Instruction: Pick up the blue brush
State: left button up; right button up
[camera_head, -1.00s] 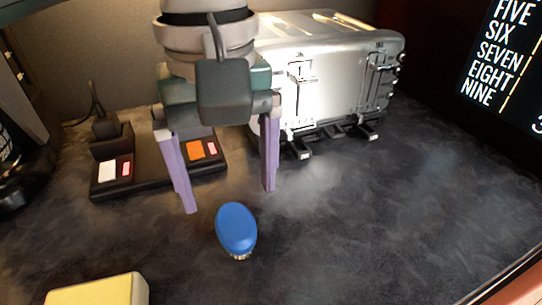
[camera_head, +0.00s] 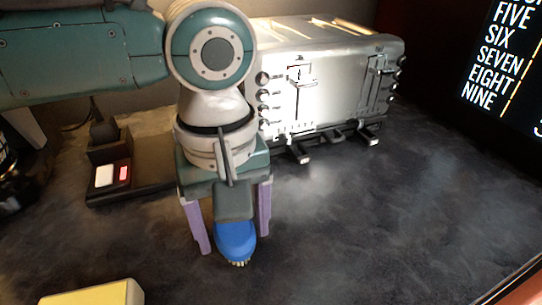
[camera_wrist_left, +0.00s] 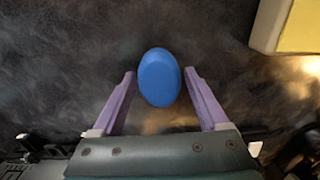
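The blue brush (camera_head: 236,243) has an oval blue back and pale bristles that show at its lower edge in the head view. It lies on the dark counter. In the left wrist view the brush (camera_wrist_left: 159,78) sits just ahead of and between the two purple fingertips. My left gripper (camera_head: 235,246) is open, one finger on each side of the brush, with gaps on both sides in the wrist view (camera_wrist_left: 158,76). The gripper body hides the upper part of the brush in the head view. My right gripper is not in view.
A silver toaster (camera_head: 335,85) stands behind. A black base with colored buttons (camera_head: 130,190) lies at the left, partly hidden by my arm. A yellow block (camera_head: 95,294) is at the front left. The counter to the right is clear.

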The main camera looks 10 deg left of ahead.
aim_at(233, 226)
pick_arm(q)
jog(key=c, duration=1.1)
jog(key=shift+r, duration=0.15)
notch_tip(233, 226, up, 20)
jog(key=p, duration=0.3)
jog(key=o, duration=0.8)
jog(key=c, duration=0.6)
